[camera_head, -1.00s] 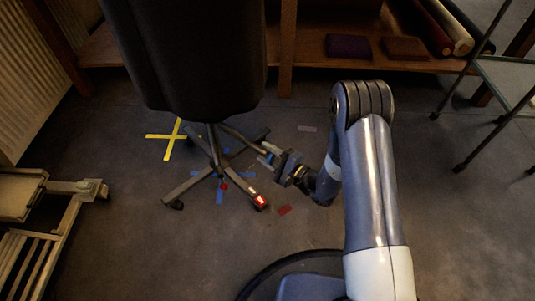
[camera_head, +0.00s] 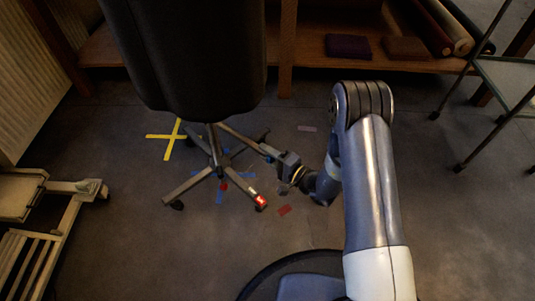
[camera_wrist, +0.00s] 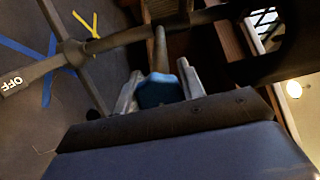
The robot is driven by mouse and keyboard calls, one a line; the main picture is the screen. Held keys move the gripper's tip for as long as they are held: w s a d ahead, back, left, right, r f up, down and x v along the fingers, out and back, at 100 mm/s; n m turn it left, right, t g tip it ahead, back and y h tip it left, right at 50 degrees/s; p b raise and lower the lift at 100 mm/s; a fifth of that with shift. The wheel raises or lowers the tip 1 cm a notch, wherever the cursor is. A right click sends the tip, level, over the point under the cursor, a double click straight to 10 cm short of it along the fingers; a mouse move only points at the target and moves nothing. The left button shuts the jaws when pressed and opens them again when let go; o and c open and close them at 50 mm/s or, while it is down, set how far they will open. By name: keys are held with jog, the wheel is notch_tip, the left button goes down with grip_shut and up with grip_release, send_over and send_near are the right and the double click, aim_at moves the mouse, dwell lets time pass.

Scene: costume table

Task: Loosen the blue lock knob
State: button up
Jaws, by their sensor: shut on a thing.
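The blue lock knob (camera_wrist: 160,91) shows in the wrist view on the end of a thin dark rod. My gripper (camera_wrist: 162,86) has one silver finger on each side of the knob and is shut on it. In the head view my gripper (camera_head: 268,150) is low beside the chair base, right of the column, and hides most of the knob. The black office chair (camera_head: 185,60) stands upright on its star base (camera_head: 190,186). One leg end bears a lit red marker (camera_head: 261,200). In the wrist view a leg end bears an "OFF" label (camera_wrist: 12,83).
Yellow cross tape (camera_head: 172,139) and blue tape mark the floor around the base. A wheeled wooden cart (camera_head: 75,190) stands at left. A metal-framed stand (camera_head: 500,80) is at right. A wooden shelf (camera_head: 305,80) runs along the back. Floor right of my arm is clear.

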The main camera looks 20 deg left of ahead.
jog(key=o, duration=1)
jog(key=p+v, duration=0.3)
jog(key=v, duration=0.7)
jog(key=shift+s+d, duration=0.25)
jog(key=shift+d, duration=0.1)
jog(key=shift+a, duration=0.1)
jog(key=b+x, duration=0.3)
jog(key=x, duration=0.7)
jog(key=shift+w+a, duration=0.25)
jog(key=shift+a, duration=0.1)
jog(key=shift+d, duration=0.1)
